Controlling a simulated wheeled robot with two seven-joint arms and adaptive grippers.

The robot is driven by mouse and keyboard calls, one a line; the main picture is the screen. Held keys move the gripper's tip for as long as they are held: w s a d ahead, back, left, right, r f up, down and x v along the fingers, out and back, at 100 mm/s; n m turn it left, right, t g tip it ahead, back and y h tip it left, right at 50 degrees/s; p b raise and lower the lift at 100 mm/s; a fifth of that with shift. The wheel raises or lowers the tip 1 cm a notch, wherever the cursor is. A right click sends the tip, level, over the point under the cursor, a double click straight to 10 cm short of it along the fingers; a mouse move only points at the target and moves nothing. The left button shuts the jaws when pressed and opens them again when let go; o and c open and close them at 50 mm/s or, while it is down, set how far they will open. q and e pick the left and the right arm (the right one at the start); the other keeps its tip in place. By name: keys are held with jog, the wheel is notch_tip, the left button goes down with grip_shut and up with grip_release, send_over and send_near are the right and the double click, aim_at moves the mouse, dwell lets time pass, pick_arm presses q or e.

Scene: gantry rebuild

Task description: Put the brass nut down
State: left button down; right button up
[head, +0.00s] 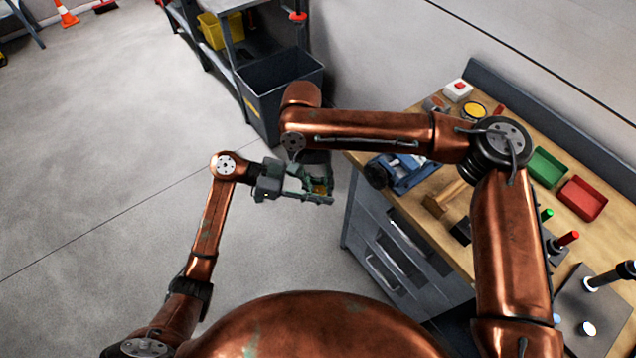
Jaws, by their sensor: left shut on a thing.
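My left gripper (322,193) is shut on the brass nut (320,188), a small yellow piece that shows partly between its fingers. It holds the nut in the air over the floor, just left of the workbench (415,225). My right arm reaches in from the right across the bench and bends down near the left gripper. A dark part at its end shows just behind the left gripper, and I cannot make out its fingers.
A dark grey bin (270,95) stands behind. The floor at left is clear.

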jog(key=c, duration=0.6)
pick_arm(q)
jog(key=c, duration=1.5)
grip_release()
pick_arm(e)
grip_shut()
pick_arm(q)
jog(key=shift+a, duration=0.1)
